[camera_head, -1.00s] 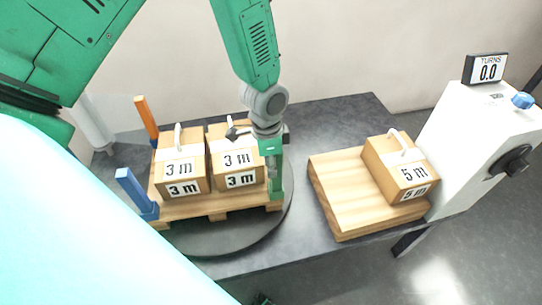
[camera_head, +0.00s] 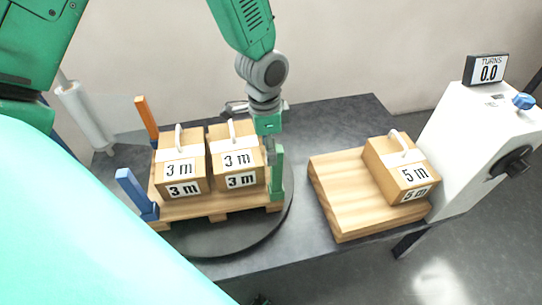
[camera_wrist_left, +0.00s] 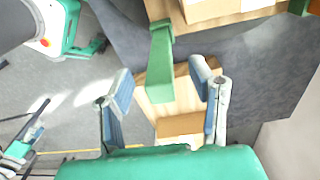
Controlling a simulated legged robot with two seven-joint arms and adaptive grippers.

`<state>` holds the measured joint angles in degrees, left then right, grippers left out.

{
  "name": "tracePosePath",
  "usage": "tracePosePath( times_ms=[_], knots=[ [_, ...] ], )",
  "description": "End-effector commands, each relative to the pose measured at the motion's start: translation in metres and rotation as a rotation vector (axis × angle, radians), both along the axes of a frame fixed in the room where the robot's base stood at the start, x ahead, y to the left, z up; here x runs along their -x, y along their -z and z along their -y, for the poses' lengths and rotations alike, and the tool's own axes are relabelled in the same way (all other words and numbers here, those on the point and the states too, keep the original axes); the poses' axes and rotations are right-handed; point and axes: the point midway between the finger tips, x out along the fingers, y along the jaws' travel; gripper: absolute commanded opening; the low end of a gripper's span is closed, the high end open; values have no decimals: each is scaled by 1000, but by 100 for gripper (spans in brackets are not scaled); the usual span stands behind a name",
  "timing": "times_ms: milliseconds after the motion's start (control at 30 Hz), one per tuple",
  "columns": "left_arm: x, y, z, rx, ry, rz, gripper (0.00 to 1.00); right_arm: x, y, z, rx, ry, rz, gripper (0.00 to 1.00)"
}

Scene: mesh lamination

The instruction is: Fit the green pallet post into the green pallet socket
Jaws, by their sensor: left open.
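The green pallet post (camera_head: 277,176) stands upright at the front right corner of the wooden pallet (camera_head: 220,204); the green socket cannot be told apart from its foot. My left gripper (camera_head: 271,148) is open at the top of the post, pointing down. In the left wrist view the post (camera_wrist_left: 160,62) shows between the two spread fingers (camera_wrist_left: 163,78), apart from both.
Two boxes marked 3 m (camera_head: 180,168) sit on the pallet, on a dark round turntable (camera_head: 215,243). A blue post (camera_head: 134,191) and an orange post (camera_head: 146,117) stand at its left corners. Right are a wooden platform (camera_head: 345,195), a 5 m box (camera_head: 400,168) and a white machine (camera_head: 470,150).

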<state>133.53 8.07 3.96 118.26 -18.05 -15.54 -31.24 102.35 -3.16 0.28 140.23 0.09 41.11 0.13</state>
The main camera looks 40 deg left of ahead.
Motion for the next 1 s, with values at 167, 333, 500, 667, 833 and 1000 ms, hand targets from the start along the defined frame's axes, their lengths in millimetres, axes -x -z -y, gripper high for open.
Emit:
tracePosePath(
  times_ms=[167,333,500,667,833,1000],
  knots=[
    [-1,-33,-2,1,-1,3,49,0,0,0,0,0,0,40],
    [0,-48,-3,1,0,-1,49,-1,0,0,0,0,0,40],
    [0,-51,-3,0,0,-1,49,-1,0,0,0,0,0,40],
    [0,-51,-3,0,0,-1,49,-2,1,0,0,0,-2,40],
    [0,-50,-3,0,0,-1,49,-2,1,0,0,0,-2,40],
    [0,-50,-3,0,0,-1,49,-2,1,0,0,0,-2,40]
  ],
)
